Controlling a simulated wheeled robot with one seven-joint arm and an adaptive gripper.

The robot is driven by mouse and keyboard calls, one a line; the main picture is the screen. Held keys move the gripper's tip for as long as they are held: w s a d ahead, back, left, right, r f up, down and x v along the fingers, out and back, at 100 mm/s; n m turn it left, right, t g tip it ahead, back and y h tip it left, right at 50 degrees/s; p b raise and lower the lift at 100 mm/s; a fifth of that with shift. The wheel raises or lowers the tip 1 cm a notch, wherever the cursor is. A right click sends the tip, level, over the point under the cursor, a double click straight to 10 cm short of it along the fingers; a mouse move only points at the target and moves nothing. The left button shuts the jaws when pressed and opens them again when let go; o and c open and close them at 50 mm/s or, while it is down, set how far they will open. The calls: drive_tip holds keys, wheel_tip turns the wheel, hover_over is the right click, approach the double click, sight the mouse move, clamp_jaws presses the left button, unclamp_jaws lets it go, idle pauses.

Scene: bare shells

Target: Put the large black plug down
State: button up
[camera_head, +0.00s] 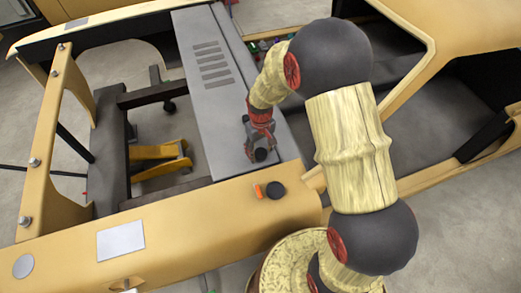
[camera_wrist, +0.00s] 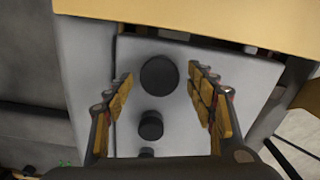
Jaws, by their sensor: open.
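The large black plug, a round dark disc, lies on the grey panel (camera_wrist: 83,70) in the wrist view (camera_wrist: 159,73). In the head view it shows as a dark round shape (camera_head: 260,155) at the tip of my gripper (camera_head: 257,148). My gripper also shows in the wrist view (camera_wrist: 161,78); its fingers are apart, with a clear gap on each side of the plug. The plug seems to rest flat on the panel. A smaller black plug (camera_wrist: 151,125) stands nearer the palm, and another dark one (camera_wrist: 146,152) is partly hidden by my gripper.
A yellow beam (camera_head: 190,232) runs along the near side of the panel. The panel (camera_head: 208,98) has vent slots. Open gaps to the floor lie left of the panel.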

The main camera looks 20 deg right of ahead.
sight(261, 152)
drive_tip(key=s+r+t, duration=0.1)
drive_tip(key=s+r, duration=0.2)
drive_tip(key=r, duration=0.6)
drive_tip(key=s+r+m+t+b, duration=0.1)
drive_tip(key=s+r, duration=0.2)
drive_tip(key=r, duration=0.5)
drive_tip(key=s+r+t, duration=0.1)
drive_tip(key=s+r, duration=0.2)
drive_tip(key=r, duration=0.6)
drive_tip(key=s+r+m+t, duration=0.1)
drive_tip(key=s+r, duration=0.4)
drive_tip(key=s, duration=0.8)
drive_tip(key=shift+r+t, duration=0.3)
drive_tip(key=shift+t, duration=0.5)
drive_tip(key=shift+w, duration=0.1)
